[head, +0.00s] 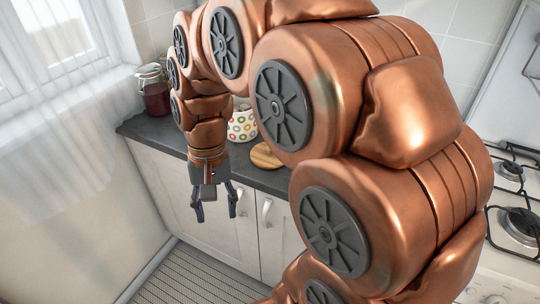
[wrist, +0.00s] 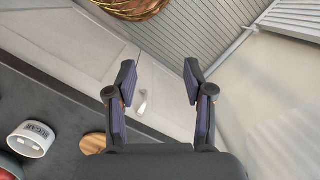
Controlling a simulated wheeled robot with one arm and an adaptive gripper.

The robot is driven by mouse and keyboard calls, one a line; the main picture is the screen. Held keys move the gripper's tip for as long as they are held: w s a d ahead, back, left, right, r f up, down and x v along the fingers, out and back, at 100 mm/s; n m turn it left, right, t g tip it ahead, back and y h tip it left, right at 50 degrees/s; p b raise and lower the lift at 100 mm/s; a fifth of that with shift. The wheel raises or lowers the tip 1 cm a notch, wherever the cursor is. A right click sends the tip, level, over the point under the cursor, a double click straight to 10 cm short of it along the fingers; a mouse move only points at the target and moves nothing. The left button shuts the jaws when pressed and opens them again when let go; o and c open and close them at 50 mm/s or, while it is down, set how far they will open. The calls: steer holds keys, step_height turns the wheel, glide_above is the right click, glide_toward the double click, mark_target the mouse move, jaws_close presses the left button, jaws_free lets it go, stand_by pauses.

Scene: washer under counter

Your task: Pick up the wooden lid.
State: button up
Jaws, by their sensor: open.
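The wooden lid (head: 262,158) is round and light brown with a small knob, and lies on the dark counter near its front edge. My arm hides part of its right side in the head view. In the wrist view a piece of the lid (wrist: 93,143) shows at the bottom, left of the fingers and partly cut off by the gripper body. My gripper (head: 216,217) points down in front of the cabinet doors, left of the lid and apart from it. In the wrist view the fingers (wrist: 160,78) are spread with nothing between them.
A dotted pot (head: 241,124) stands on the counter behind the lid. A glass jar with dark red contents (head: 156,98) is at the counter's far left. A white sugar canister (wrist: 32,140) shows in the wrist view. A gas stove (head: 518,215) is at the right.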

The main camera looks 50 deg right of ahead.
steer(key=w+d+m+y+b, duration=0.1)
steer(key=w+d+m, duration=0.4)
steer(key=w+d, duration=0.2)
steer(key=m+t+y+b, duration=0.15)
steer(key=m+t, duration=0.25)
steer(key=m, duration=0.8)
glide_toward(270, 152)
steer(key=w, duration=0.1)
steer(key=shift+p+x, duration=0.6)
steer(key=shift+x, duration=3.4)
steer(key=shift+d, duration=0.2)
jaws_close()
